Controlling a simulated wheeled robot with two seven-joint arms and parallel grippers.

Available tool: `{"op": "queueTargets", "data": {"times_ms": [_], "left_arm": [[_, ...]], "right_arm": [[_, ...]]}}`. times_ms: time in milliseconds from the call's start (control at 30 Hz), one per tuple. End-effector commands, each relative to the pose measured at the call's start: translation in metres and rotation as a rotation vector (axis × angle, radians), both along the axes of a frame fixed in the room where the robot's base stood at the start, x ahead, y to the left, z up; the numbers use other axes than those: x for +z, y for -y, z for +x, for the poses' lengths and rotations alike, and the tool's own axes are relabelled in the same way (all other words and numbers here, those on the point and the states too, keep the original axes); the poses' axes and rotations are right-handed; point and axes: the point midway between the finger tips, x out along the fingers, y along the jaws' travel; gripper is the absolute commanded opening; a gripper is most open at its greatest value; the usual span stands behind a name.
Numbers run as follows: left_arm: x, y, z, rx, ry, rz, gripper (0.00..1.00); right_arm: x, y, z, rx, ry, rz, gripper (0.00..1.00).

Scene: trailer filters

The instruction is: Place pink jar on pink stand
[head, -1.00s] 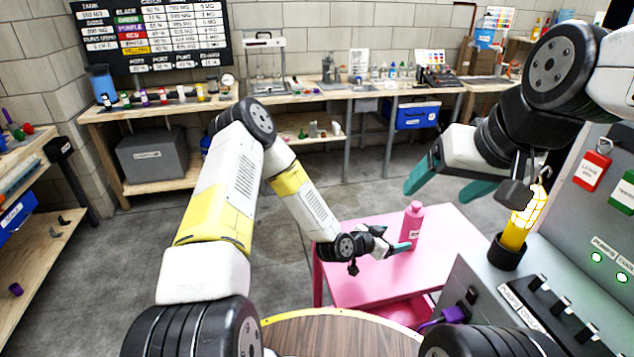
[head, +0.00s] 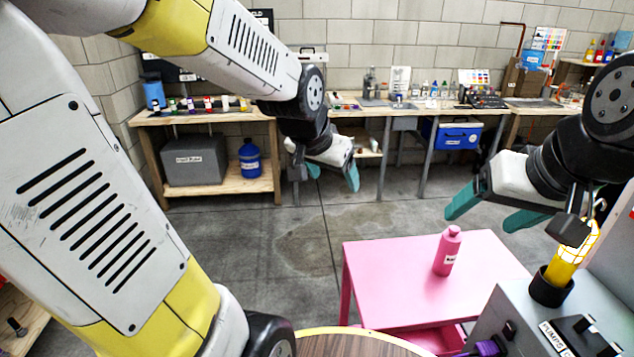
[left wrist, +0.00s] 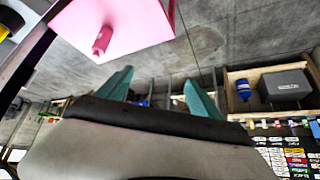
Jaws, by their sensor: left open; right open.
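My right gripper (head: 494,212) is open and empty, above and right of the jar.
A grey machine with a lit yellow lamp (head: 568,262) in a black holder stands at the right. A round wooden top (head: 350,345) lies at the front. Workbenches with bottles and a blue cooler (head: 455,136) line the back wall. The floor between is clear.

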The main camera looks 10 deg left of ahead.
Motion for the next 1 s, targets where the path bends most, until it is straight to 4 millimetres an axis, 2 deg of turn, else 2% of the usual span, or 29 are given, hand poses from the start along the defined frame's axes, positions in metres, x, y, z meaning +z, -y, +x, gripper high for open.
{"op": "queueTargets", "data": {"times_ms": [33, 200, 333, 500, 1000], "left_arm": [[0.014, -0.008, -0.022, 0.04, -0.001, -0.022, 0.75], [0.034, -0.022, -0.088, 0.148, -0.052, -0.112, 0.75], [0.038, -0.025, -0.118, 0.187, -0.08, -0.161, 0.75], [0.039, -0.026, -0.13, 0.201, -0.095, -0.179, 0.75], [0.039, -0.026, -0.129, 0.2, -0.094, -0.177, 0.75]], "right_arm": [[0.0, 0.0, 0.0, 0.0, 0.0, 0.0, 0.78], [0.0, 0.0, 0.0, 0.0, 0.0, 0.0, 0.78], [0.0, 0.0, 0.0, 0.0, 0.0, 0.0, 0.78], [0.0, 0.0, 0.0, 0.0, 0.0, 0.0, 0.78], [0.0, 0.0, 0.0, 0.0, 0.0, 0.0, 0.78]]}}
